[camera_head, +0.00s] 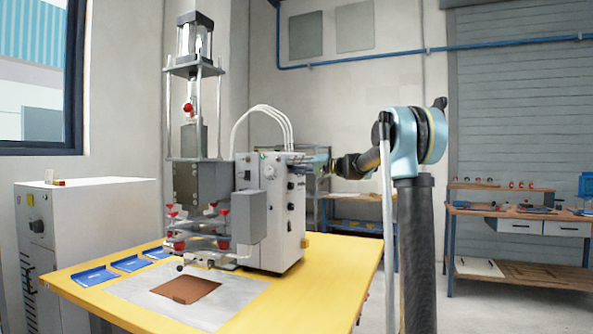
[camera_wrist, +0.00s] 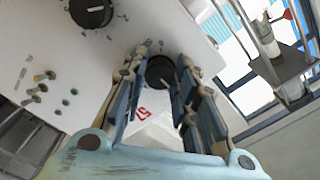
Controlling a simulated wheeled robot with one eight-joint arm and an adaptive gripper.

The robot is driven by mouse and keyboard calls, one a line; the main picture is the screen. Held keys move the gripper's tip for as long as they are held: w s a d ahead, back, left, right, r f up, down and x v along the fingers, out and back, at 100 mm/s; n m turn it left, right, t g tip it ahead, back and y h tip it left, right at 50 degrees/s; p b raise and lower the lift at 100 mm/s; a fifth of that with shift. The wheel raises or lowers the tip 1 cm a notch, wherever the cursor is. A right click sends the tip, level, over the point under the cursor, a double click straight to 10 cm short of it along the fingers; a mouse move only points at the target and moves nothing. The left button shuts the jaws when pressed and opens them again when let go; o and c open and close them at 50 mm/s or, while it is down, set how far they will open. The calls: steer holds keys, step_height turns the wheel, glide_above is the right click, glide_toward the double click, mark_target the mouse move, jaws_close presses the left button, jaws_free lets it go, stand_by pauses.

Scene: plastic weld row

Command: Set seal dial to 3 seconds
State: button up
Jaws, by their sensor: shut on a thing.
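In the wrist view my gripper (camera_wrist: 160,76) has its two blue-grey fingers on either side of a black round dial (camera_wrist: 164,72) on a white panel. The gripper is shut on this dial. The dial's pointer and scale are too small and too covered by the fingers to read. In the head view my gripper (camera_head: 318,162) reaches the right side of the white control box (camera_head: 290,235), near its upper dials. The fingertips there are too small to make out. Which setting the dial stands at cannot be told.
A second black dial (camera_wrist: 92,11) with a white pointer mark is on the same panel, beside several small knobs (camera_wrist: 38,87). The welding press (camera_head: 197,180) and control box stand on a yellow table (camera_head: 345,262) with blue trays (camera_head: 95,276). A workbench (camera_head: 520,212) is at the right.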

steer(key=shift+f, duration=0.1)
steer(key=m, duration=0.5)
stand_by(0.4)
steer(key=o, duration=1.1)
steer(key=shift+w+f, duration=0.1)
steer(key=v, duration=1.2)
